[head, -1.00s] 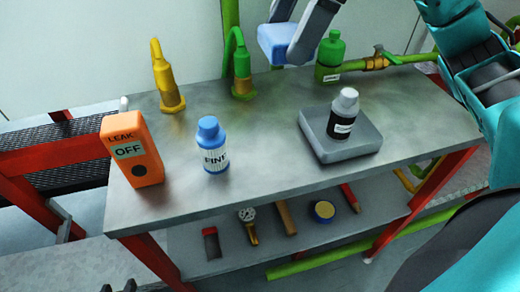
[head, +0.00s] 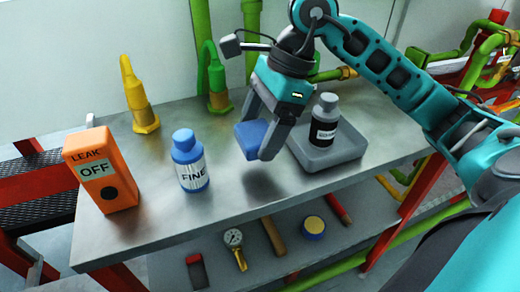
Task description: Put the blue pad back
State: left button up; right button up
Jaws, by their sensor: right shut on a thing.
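The blue pad (head: 252,139) is a small blue block in the middle of the head view. My right gripper (head: 263,138) is shut on it, with its grey fingers pointing down, and holds it a little above the metal bench (head: 235,215). The near finger hides the right side of the pad. My left gripper is not in view.
An orange LEAK OFF box (head: 100,170) stands at the bench's left end, with a yellow nozzle bottle (head: 138,100) behind. A green nozzle bottle (head: 217,90) stands at the back. Tools and a gauge (head: 234,240) lie on the lower shelf. The bench's front middle is clear.

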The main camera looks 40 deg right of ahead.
notch_tip(320, 180, down, 4)
jog(key=shift+r+b, duration=0.25)
jog(key=shift+b, duration=0.15)
jog(key=shift+f, duration=0.2)
jog(key=shift+f, duration=0.15)
jog(key=o, duration=0.5)
jog(key=shift+f, duration=0.1)
jog(key=shift+o, duration=1.4)
